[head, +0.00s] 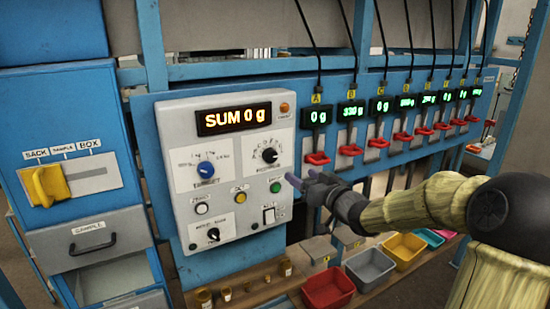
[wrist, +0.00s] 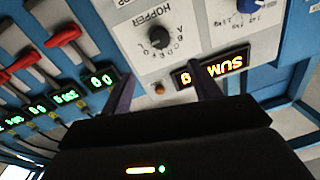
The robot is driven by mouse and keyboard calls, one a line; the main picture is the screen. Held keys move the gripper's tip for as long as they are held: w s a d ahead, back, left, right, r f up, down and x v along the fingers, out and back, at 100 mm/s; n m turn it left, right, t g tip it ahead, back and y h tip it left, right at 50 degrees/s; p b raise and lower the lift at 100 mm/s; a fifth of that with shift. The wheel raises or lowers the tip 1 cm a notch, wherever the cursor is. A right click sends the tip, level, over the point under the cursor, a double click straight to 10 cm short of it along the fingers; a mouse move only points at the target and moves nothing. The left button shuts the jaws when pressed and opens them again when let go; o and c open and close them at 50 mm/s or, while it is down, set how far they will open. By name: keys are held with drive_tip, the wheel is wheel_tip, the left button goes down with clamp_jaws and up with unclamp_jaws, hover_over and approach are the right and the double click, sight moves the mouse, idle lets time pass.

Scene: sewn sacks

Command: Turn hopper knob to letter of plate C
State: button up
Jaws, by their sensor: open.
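The hopper knob (head: 268,155) is a black round knob on the grey control panel (head: 177,125), ringed by small letters. In the wrist view the knob (wrist: 158,37) shows upside down beneath the word HOPPER; which letter its pointer meets I cannot tell. The yellow plate C (head: 379,89) is above a display (head: 381,106) reading 0 g, third in the row. My gripper (head: 301,177) is open and empty, in front of the panel, right of and below the knob in the head view. In the wrist view my gripper's (wrist: 160,76) fingers are apart, and the knob shows beyond them, untouched.
The panel also has an orange SUM display (head: 234,118), a blue knob (head: 206,169) and a lower black knob (head: 213,234). Red levers (head: 316,158) line the right side. Coloured bins (head: 328,289) stand below. A yellow handle (head: 46,184) is on the left cabinet.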

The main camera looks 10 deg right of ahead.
sight(273, 157)
drive_tip(key=p+x, duration=0.4)
drive_tip(key=x, duration=1)
drive_tip(key=shift+w, duration=0.2)
drive_tip(key=shift+c, duration=0.4)
drive_tip(key=c, duration=0.9)
drive_tip(key=shift+a, duration=0.1)
